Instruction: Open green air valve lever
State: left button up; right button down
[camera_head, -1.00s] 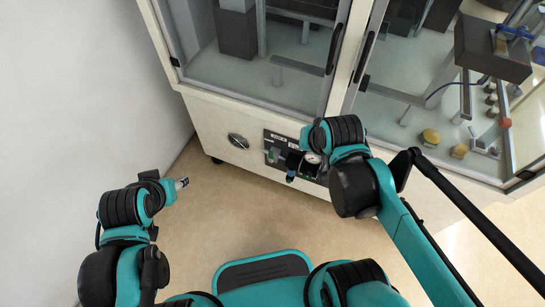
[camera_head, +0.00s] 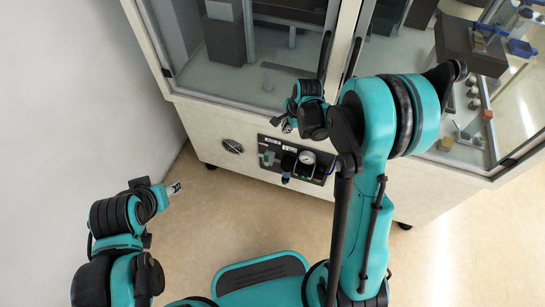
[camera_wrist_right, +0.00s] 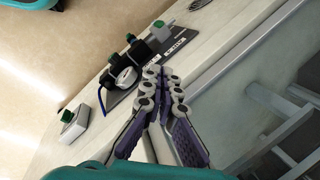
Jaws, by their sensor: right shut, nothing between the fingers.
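The dark air panel (camera_head: 297,163) is on the cabinet's lower front. A pale valve with a green part (camera_head: 266,157) sits at its left end; in the right wrist view, this green lever (camera_wrist_right: 157,24) shows at the top, apart from the fingers. Whether the lever is turned cannot be told. My right gripper (camera_head: 282,124) is shut and empty, just above the panel in the head view. In the right wrist view, its fingertips (camera_wrist_right: 165,76) are together, the panel beyond them. My left gripper (camera_head: 174,188) is at lower left, away from the cabinet, too small to judge.
A black regulator (camera_wrist_right: 140,50) and a round gauge (camera_wrist_right: 123,76) sit beside the valve. A white box with a green knob (camera_wrist_right: 72,122) is farther along the front. A round switch (camera_head: 232,146) is left of the panel. Glass doors (camera_head: 250,65) rise above. Floor in front is clear.

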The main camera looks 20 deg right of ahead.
aim_at(266, 160)
notch_tip(266, 160, down, 18)
jog(key=w+d+m+g+y+p, duration=0.1)
jog(key=w+m, duration=0.1)
jog(key=m, duration=0.6)
jog(key=shift+d+g+p, duration=0.35)
jog(key=shift+d+g, duration=0.05)
jog(key=shift+w+a+f+b, duration=0.6)
jog(key=shift+a+f+b, duration=0.3)
jog(key=shift+f, duration=0.7)
jog(key=shift+w+a+f+b, duration=0.6)
jog(key=shift+a+f+b, duration=0.3)
jog(key=shift+f, duration=0.7)
jog(key=shift+w+a+f+b, duration=0.6)
jog(key=shift+a+f+b, duration=0.3)
jog(key=shift+f, duration=0.7)
